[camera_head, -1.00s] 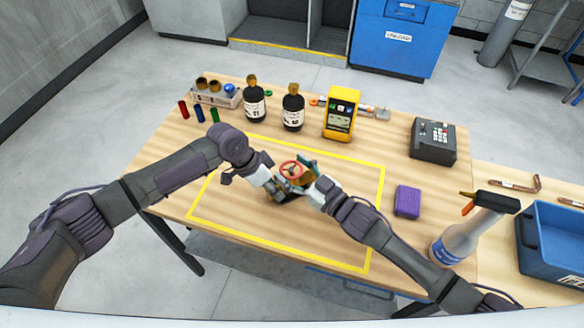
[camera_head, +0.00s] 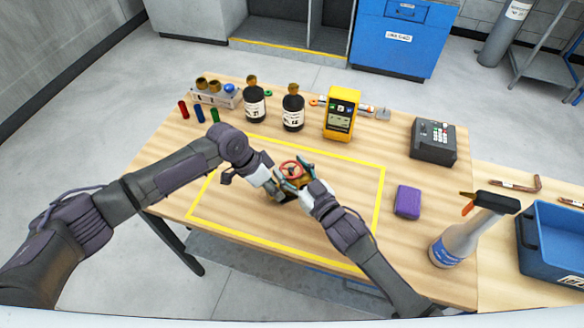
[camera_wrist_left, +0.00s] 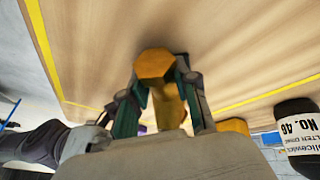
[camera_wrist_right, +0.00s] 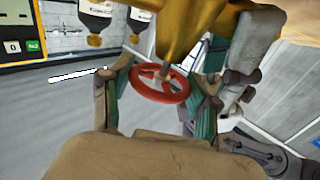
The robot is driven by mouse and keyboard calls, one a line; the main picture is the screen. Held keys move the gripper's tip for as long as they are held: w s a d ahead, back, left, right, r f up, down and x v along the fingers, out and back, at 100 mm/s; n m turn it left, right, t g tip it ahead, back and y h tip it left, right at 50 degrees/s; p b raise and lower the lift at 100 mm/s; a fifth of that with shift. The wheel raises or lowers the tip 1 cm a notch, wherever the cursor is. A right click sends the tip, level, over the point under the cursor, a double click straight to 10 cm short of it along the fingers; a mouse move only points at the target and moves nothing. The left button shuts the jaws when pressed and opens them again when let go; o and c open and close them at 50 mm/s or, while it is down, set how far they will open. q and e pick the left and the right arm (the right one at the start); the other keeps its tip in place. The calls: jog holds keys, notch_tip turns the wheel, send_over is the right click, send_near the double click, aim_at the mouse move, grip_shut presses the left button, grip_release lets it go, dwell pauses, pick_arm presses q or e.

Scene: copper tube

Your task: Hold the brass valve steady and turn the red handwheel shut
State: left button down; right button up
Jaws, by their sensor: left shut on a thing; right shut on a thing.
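The brass valve (camera_wrist_left: 155,66) is between the fingers of my left gripper (camera_wrist_left: 158,84), which is shut on its body in the left wrist view. Its brass body (camera_wrist_right: 185,32) also fills the top of the right wrist view. The red handwheel (camera_wrist_right: 160,84) sits on the valve's stem, between the teal-padded fingers of my right gripper (camera_wrist_right: 156,92), which is shut on it. In the head view the handwheel (camera_head: 291,164) is above the middle of the yellow-outlined area. My left gripper (camera_head: 274,189) is lower left of it, and my right gripper (camera_head: 304,180) is close on its right. The grippers hide most of the valve.
Dark bottles (camera_head: 293,108), a yellow meter (camera_head: 342,115) and a tube rack (camera_head: 217,95) stand behind. A purple sponge (camera_head: 407,201), a spray bottle (camera_head: 460,240), a grey box (camera_head: 433,141) and a blue bin (camera_head: 552,245) are right. The yellow-outlined area (camera_head: 225,230) is otherwise clear.

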jog(key=m+h, duration=0.1)
jog(key=m+t+h, duration=0.1)
jog(key=shift+a+r+t+h, duration=0.2)
jog(key=shift+t+h, duration=0.1)
jog(key=shift+h, duration=0.1)
jog(key=shift+d+h, duration=0.1)
jog(key=shift+h, duration=0.2)
jog(key=shift+f, duration=0.1)
jog(key=o, duration=0.9)
jog(key=shift+s+d+f, duration=0.1)
jog(key=shift+d, duration=0.05)
jog(key=v, duration=1.1)
jog(key=shift+s, duration=0.4)
jog(key=shift+d, duration=0.1)
